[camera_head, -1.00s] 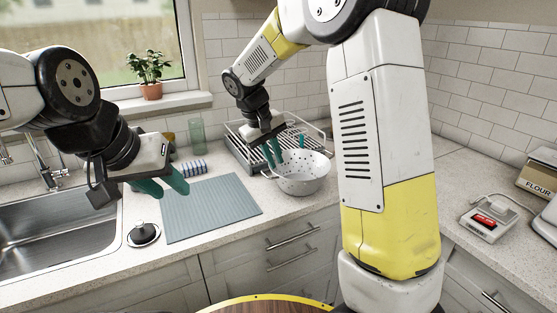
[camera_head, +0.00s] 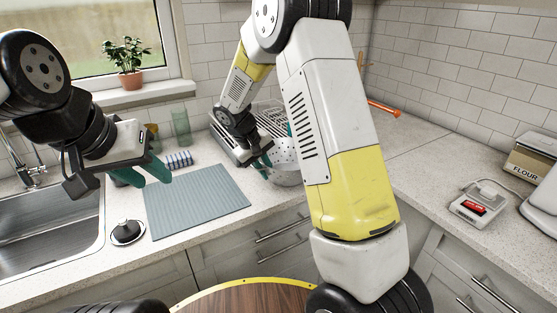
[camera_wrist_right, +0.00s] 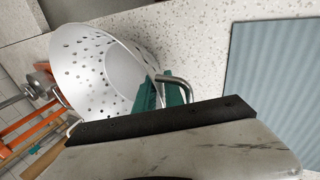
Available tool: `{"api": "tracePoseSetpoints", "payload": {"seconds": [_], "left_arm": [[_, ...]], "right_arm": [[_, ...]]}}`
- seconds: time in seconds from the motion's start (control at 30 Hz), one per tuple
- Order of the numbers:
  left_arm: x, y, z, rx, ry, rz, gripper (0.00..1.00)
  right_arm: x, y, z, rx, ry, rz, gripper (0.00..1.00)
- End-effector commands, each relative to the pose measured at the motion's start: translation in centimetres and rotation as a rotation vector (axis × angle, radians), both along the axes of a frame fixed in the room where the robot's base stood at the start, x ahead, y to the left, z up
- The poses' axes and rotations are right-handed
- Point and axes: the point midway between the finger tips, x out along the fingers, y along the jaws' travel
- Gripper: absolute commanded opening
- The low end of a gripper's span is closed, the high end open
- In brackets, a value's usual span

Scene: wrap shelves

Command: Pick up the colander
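The white colander (camera_head: 286,152) with round holes stands on the counter in front of the dish rack. My right forearm hides its right part in the head view. In the right wrist view the colander (camera_wrist_right: 95,65) fills the upper left, with a metal loop handle (camera_wrist_right: 178,82) at its near rim. My right gripper (camera_head: 266,160) is at the colander's left side. In the wrist view its green fingers (camera_wrist_right: 160,94) are at the rim and handle; whether they press on it cannot be told. My left gripper (camera_head: 143,173) is open and empty above the counter by the sink.
A wire dish rack (camera_head: 232,153) stands behind the colander. A grey-blue mat (camera_head: 198,202) lies left of it, with a dark-lidded item (camera_head: 127,232), a striped cloth roll (camera_head: 178,159) and a green glass (camera_head: 181,128) nearby. A scale (camera_head: 480,205) and flour box (camera_head: 530,160) stand at right.

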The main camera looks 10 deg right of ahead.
Motion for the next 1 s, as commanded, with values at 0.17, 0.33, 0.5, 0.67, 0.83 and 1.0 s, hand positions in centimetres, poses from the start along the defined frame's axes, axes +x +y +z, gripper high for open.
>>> {"api": "tracePoseSetpoints", "payload": {"seconds": [0.17, 0.33, 0.5, 0.67, 0.83, 1.0], "left_arm": [[0.00, 0.00, 0.00, 0.000, 0.000, 0.000, 0.36], [0.01, 0.00, 0.01, 0.000, 0.000, 0.000, 0.36], [0.00, 0.00, 0.00, 0.000, 0.000, 0.000, 0.36], [0.00, 0.00, 0.00, 0.000, 0.000, 0.000, 0.36], [0.00, 0.00, 0.00, 0.000, 0.000, 0.000, 0.36], [0.00, 0.00, 0.00, 0.000, 0.000, 0.000, 0.36]], "right_arm": [[0.33, -0.64, -1.57, 0.000, 0.000, -0.001, 0.13], [0.37, -0.65, -1.64, 0.001, -0.001, -0.001, 0.13], [0.37, -0.63, -1.61, 0.001, -0.001, -0.001, 0.00], [0.38, -0.62, -1.61, 0.001, -0.001, -0.001, 0.00], [0.39, -0.61, -1.59, 0.001, -0.001, -0.001, 0.00], [0.39, -0.61, -1.57, 0.001, -0.001, -0.001, 0.00]]}}
